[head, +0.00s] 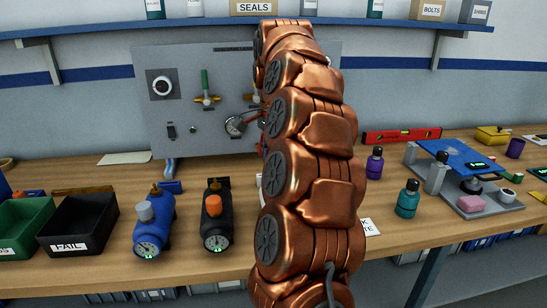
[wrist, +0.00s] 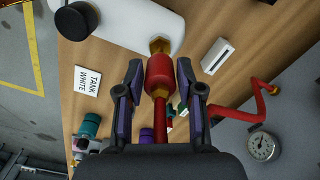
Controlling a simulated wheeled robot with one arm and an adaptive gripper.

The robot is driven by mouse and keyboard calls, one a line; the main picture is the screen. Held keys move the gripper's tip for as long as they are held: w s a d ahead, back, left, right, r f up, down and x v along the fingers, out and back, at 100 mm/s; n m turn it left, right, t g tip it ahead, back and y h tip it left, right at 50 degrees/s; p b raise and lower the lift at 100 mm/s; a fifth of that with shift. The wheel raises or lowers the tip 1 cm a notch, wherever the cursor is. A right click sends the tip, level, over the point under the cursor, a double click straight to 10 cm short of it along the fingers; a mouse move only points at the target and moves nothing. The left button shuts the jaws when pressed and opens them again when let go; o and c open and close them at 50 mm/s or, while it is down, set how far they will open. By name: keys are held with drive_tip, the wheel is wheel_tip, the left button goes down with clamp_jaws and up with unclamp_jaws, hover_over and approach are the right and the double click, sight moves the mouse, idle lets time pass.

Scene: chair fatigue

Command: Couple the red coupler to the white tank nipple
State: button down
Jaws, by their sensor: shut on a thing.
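The red coupler (wrist: 159,74) is in the middle of the wrist view, between the two fingers of my gripper (wrist: 159,66), which is shut on it. A red hose end continues below it toward the gripper body. The white tank (wrist: 120,22) lies at the top of the wrist view. Its brass nipple (wrist: 160,45) lines up with the coupler's far end; they look touching or nearly so, and I cannot tell whether they are joined. My arm hides the gripper, coupler and most of the white tank in the head view.
A "TANK WHITE" card (wrist: 88,82) lies beside the tank. Blue (head: 155,226) and black (head: 215,220) tanks stand left of my arm, near the FAIL bin (head: 75,228). A teal bottle (head: 407,199) stands right. A grey panel (head: 180,125) stands behind. A red hose (wrist: 262,95) bends at right.

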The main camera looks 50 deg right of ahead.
drive_tip(key=shift+f+b, duration=1.25)
drive_tip(key=shift+f, duration=0.2)
drive_tip(key=c, duration=0.7)
unclamp_jaws()
drive_tip(key=shift+o, duration=0.2)
drive_tip(key=shift+r, duration=0.1)
wheel_tip(320, 180, up, 3)
drive_tip(key=p, duration=0.3)
drive_tip(key=shift+r, duration=0.1)
drive_tip(key=shift+p, duration=0.75)
drive_tip(key=shift+p, duration=0.3)
